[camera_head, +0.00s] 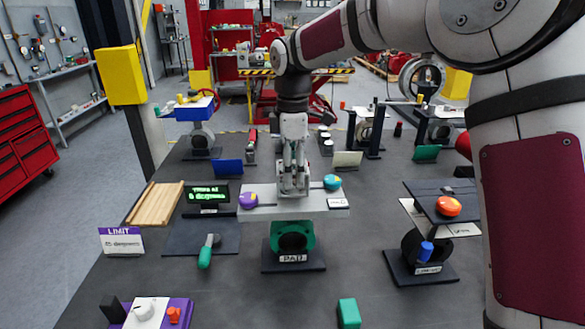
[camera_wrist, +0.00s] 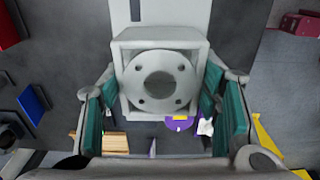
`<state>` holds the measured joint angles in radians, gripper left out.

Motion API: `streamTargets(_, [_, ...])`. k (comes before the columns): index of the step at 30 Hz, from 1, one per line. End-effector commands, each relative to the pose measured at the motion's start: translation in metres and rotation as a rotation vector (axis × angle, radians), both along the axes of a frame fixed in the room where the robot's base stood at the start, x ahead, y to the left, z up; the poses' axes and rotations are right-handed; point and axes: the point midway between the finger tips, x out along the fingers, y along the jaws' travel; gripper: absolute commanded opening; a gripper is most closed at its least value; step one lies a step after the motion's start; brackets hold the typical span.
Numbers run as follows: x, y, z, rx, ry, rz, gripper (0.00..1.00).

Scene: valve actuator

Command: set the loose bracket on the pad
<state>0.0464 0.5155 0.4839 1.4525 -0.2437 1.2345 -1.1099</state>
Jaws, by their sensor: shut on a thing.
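My gripper (camera_head: 293,178) points down over the light grey plate (camera_head: 268,207) on the green valve body (camera_head: 277,240), whose base carries the label PAD. In the wrist view my gripper (camera_wrist: 160,108) has its teal finger pads on both sides of a pale grey bracket (camera_wrist: 125,62). The bracket has a round flange with several bolt holes facing the camera.
A purple knob (camera_head: 248,200) and a teal knob (camera_head: 332,182) stand on the plate, left and right of my gripper. A black display (camera_head: 207,195) is close on the left. Another valve stand with an orange knob (camera_head: 448,206) is at right.

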Motion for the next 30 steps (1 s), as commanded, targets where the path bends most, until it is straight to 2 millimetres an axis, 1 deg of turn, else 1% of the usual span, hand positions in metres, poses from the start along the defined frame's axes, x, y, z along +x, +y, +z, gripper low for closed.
streamTargets(11, [0.000, 0.000, -0.001, 0.000, -0.002, 0.000, 0.11])
streamTargets(30, [0.000, 0.000, -0.015, 0.000, -0.002, 0.000, 0.11])
